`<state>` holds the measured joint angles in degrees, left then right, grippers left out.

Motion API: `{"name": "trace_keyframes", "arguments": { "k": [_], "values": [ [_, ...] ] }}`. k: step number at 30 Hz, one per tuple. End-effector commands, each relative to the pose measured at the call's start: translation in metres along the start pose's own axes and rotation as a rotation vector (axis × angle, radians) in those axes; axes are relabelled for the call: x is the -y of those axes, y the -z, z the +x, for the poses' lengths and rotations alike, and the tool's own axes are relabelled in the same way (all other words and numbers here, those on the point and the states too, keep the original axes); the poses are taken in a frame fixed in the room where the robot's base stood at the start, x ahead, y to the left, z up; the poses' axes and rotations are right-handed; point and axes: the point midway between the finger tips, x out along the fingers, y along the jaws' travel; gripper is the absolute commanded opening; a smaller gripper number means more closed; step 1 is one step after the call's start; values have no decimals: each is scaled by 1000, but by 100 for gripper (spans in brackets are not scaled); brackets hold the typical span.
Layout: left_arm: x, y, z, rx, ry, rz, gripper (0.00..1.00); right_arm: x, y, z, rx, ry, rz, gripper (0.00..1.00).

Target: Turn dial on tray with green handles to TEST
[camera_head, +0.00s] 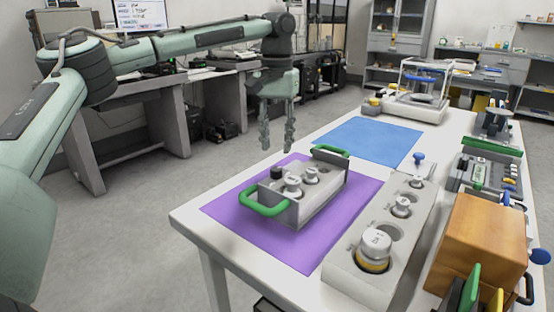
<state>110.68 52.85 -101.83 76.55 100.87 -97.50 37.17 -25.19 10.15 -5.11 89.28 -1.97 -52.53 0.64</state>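The grey tray with green handles (318,207) sits on the purple mat (225,208). One green handle (265,202) is at its near left end and the other (331,149) at its far end. It holds a few pale knobbed pieces and a small black knob (277,173) at the near left corner. I cannot tell for sure which part is the dial, and no TEST mark is readable. My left gripper (277,148) hangs fingers down above and behind the tray, apart from it. Its fingers are parted and empty. My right gripper is not in view.
A blue mat (371,140) lies bare behind the purple one. A long grey block with weights (345,277) stands to the right, beside a wooden box (481,244). A balance (419,95) stands at the far end. Instruments line the table's right edge.

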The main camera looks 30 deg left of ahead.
Motion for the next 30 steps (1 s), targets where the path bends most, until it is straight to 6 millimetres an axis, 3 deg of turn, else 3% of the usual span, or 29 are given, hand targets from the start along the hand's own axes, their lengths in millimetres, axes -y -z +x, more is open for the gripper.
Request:
{"name": "trace_keyframes", "arguments": {
  "k": [10, 21, 30],
  "values": [
    [0, -1, 52, 2, 1, 0, 34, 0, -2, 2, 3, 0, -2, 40],
    [0, 0, 61, 1, -1, 0, 34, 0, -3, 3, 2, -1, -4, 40],
    [0, 0, 60, 1, 0, 0, 0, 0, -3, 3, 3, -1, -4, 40]
  ]
}}
